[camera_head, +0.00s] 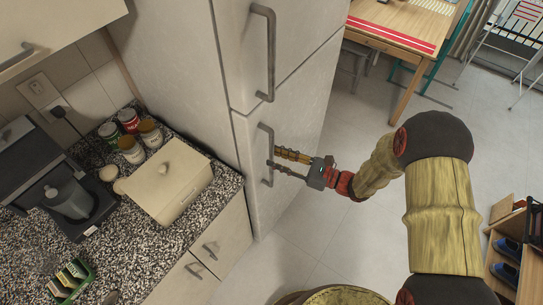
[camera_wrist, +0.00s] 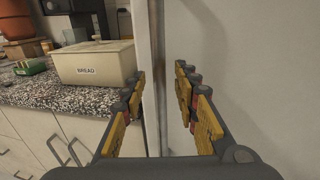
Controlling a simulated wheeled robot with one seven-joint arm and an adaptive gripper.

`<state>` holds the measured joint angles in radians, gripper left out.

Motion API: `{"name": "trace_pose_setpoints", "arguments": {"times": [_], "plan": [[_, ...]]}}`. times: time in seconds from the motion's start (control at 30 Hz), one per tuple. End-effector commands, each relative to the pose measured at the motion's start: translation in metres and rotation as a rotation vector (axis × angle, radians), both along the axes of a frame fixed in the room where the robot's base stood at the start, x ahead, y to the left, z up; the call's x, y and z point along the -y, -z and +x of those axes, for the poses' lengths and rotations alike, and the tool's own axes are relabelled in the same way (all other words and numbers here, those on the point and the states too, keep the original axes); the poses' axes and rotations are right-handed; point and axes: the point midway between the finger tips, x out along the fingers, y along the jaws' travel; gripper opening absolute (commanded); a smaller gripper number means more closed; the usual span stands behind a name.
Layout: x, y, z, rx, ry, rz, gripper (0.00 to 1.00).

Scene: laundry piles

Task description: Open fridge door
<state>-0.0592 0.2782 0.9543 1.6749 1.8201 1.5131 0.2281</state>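The tall white fridge has an upper door (camera_head: 234,30) and a lower door (camera_head: 290,120), and both look shut. The upper door has a grey vertical handle (camera_head: 271,55). The lower door has a similar handle (camera_head: 270,135). My gripper (camera_head: 273,157) is at the lower handle, reaching in from the right. In the wrist view my gripper (camera_wrist: 160,72) is open, its yellow-padded fingers apart. The handle bar (camera_wrist: 156,90) runs upright between the fingers, with a visible gap on each side.
Left of the fridge is a speckled counter (camera_head: 130,255) with a bread box (camera_head: 168,185), several cans (camera_head: 130,148) and a coffee machine (camera_head: 70,195). A wooden table (camera_head: 400,25) stands behind on the right. A shoe shelf (camera_head: 515,255) is at right. The floor (camera_head: 340,220) beside the fridge is clear.

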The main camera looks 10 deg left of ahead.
Motion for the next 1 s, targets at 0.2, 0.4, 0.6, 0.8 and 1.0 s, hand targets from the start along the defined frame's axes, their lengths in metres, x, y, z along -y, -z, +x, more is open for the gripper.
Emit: {"name": "trace_pose_setpoints", "arguments": {"times": [0.2, 0.4, 0.6, 0.8, 1.0], "plan": [[-0.021, 0.000, 0.004, 0.002, -0.002, -0.001, 0.30], [-0.024, 0.000, 0.005, 0.001, 0.000, -0.001, 0.30], [-0.024, 0.000, 0.005, 0.001, 0.000, -0.001, 0.26], [-0.024, 0.000, 0.005, 0.001, 0.000, -0.001, 0.15], [-0.024, 0.000, 0.005, 0.001, 0.000, -0.001, 0.04]]}}
